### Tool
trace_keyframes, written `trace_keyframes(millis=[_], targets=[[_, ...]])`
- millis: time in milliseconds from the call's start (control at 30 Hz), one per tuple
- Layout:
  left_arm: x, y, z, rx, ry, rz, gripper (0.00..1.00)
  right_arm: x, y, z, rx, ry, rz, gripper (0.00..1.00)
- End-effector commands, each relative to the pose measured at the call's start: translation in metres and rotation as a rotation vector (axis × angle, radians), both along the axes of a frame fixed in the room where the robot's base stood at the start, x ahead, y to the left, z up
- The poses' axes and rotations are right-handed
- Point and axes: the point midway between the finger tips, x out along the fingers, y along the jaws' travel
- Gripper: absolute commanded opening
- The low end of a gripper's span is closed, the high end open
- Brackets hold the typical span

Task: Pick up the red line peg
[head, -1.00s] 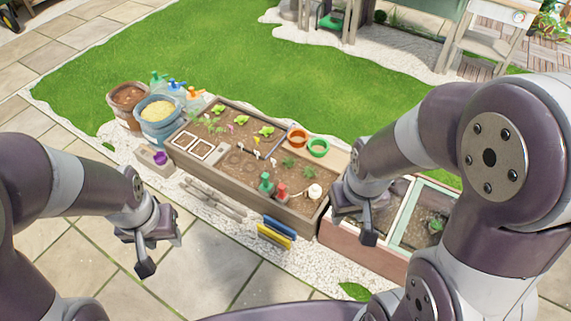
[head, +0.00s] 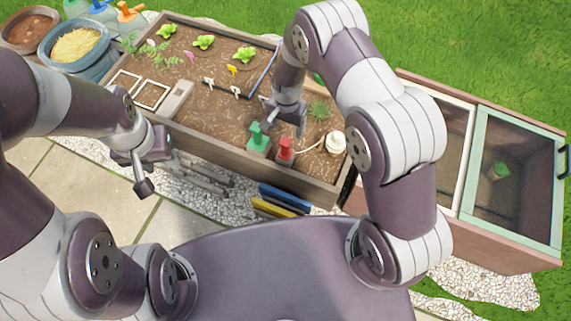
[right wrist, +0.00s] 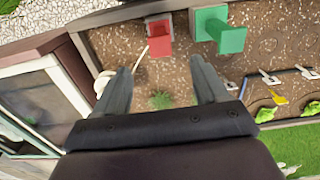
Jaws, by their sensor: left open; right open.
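The red line peg (head: 285,150) stands in the soil near the front edge of the raised bed, beside a green peg (head: 257,138). It also shows in the right wrist view (right wrist: 159,37), beyond my fingertips, with the green peg (right wrist: 222,30) to its right. My right gripper (head: 286,122) is open and empty above the soil, just behind the two pegs. In the right wrist view its fingers (right wrist: 162,72) are spread, with soil and a small plant between them. My left gripper (head: 148,174) is open and empty in front of the bed.
A white ball of string (head: 336,142) lies right of the red peg, its line running toward the peg. A cold frame (head: 480,248) stands to the right. Blue and yellow tools (head: 283,197) are in front. Lettuces grow toward the back of the bed.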

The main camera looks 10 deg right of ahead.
Motion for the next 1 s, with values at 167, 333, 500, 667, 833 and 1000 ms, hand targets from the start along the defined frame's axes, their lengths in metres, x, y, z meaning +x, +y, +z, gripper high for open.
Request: trace_keyframes(millis=[167,333,500,667,833,1000], targets=[[0.0,0.0,-0.016,0.0,-0.002,0.0,0.43,0.001,0.002,-0.029,0.0,0.001,-0.012,0.72],[0.0,0.0,-0.038,0.0,-0.001,0.0,0.43,0.0,0.002,-0.069,0.0,0.001,-0.012,0.72],[0.0,0.0,-0.051,0.0,-0.001,0.0,0.43,0.0,0.002,-0.092,0.0,-0.001,-0.011,0.72],[0.0,0.0,-0.076,0.0,-0.001,0.0,0.43,-0.006,0.004,-0.122,-0.001,0.001,-0.01,0.72],[0.0,0.0,-0.083,0.0,-0.001,0.0,0.43,-0.005,0.004,-0.137,0.001,-0.003,-0.011,0.72],[0.0,0.0,-0.081,0.0,-0.001,0.0,0.43,-0.005,0.004,-0.134,0.001,-0.003,-0.011,0.66]])
